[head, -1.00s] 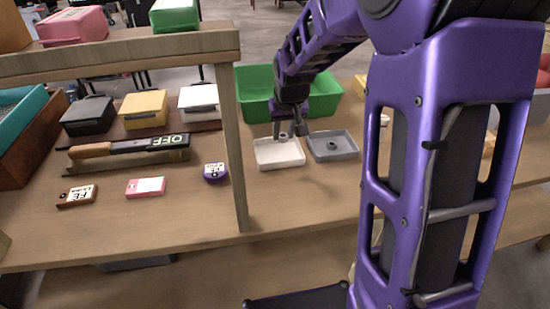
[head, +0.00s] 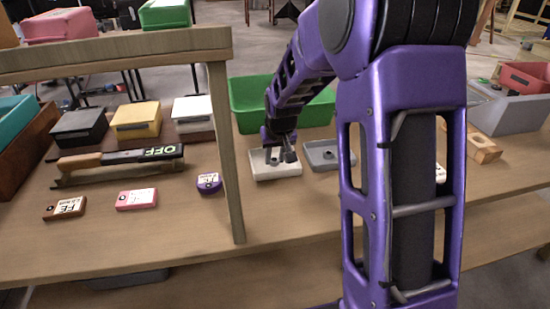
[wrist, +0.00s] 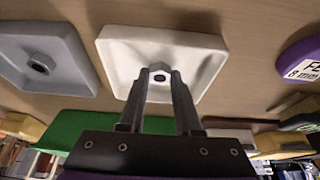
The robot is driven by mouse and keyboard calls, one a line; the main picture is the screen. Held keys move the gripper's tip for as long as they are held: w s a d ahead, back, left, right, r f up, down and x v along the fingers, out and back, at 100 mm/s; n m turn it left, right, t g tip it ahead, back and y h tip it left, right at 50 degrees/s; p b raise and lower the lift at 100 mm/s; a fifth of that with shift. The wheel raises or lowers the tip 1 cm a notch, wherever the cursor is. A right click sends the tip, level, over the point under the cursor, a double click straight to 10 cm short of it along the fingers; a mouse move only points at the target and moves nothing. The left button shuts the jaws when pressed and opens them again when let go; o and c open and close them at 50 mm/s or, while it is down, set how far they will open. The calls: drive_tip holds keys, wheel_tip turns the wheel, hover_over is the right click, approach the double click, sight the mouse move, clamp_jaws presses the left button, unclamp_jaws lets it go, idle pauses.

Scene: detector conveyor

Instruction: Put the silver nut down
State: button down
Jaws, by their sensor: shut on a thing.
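My gripper (head: 277,157) is over the white tray (head: 288,171) in the head view. In the wrist view, its two fingers (wrist: 159,80) are shut on a small silver nut (wrist: 158,68) with a dark hole. The nut is in front of the white tray (wrist: 113,48); I cannot tell whether it touches the tray floor. The grey tray (head: 322,153) is to the right of the white one in the head view, and it holds a dark ring-shaped piece in the wrist view (wrist: 60,50).
A green bin (head: 248,100) stands behind the trays. A wooden post (head: 227,160) rises to their left. A purple tag (head: 209,184), a pink tag (head: 136,200) and a brown tag (head: 65,208) lie further left. The table front below the white tray is clear.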

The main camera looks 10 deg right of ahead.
drive_tip(key=c, duration=1.1)
unclamp_jaws()
drive_tip(key=shift+f, duration=0.15)
drive_tip(key=o, duration=0.5)
drive_tip(key=shift+r, duration=0.55)
drive_tip(key=p+v, duration=0.2)
drive_tip(key=v, duration=0.9)
drive_tip(key=shift+s, duration=0.25)
drive_tip(key=shift+r, duration=0.1)
